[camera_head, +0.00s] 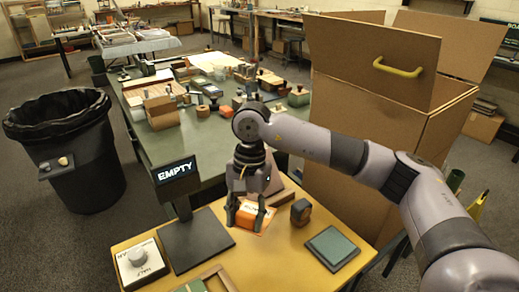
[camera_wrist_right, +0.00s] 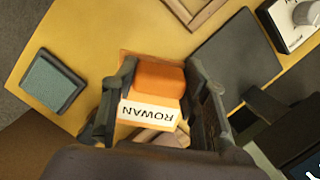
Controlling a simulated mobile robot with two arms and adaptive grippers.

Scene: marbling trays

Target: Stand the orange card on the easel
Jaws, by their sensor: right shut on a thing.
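The orange card (camera_head: 248,215), with a white label, is between the fingers of my right gripper (camera_head: 246,219), low over the yellow table. In the right wrist view, the orange card (camera_wrist_right: 158,80) bears the label ROWAN, and the fingers of my right gripper (camera_wrist_right: 157,88) are shut on its two sides. I cannot tell whether the card touches the table. A brown wooden piece (camera_head: 284,191) stands just behind the gripper; it may be the easel, but it is partly hidden. My left gripper is not in view.
A small dark block (camera_head: 300,212) and a green-topped pad (camera_head: 333,247) lie to the right. A wooden frame (camera_head: 219,277) is in front.

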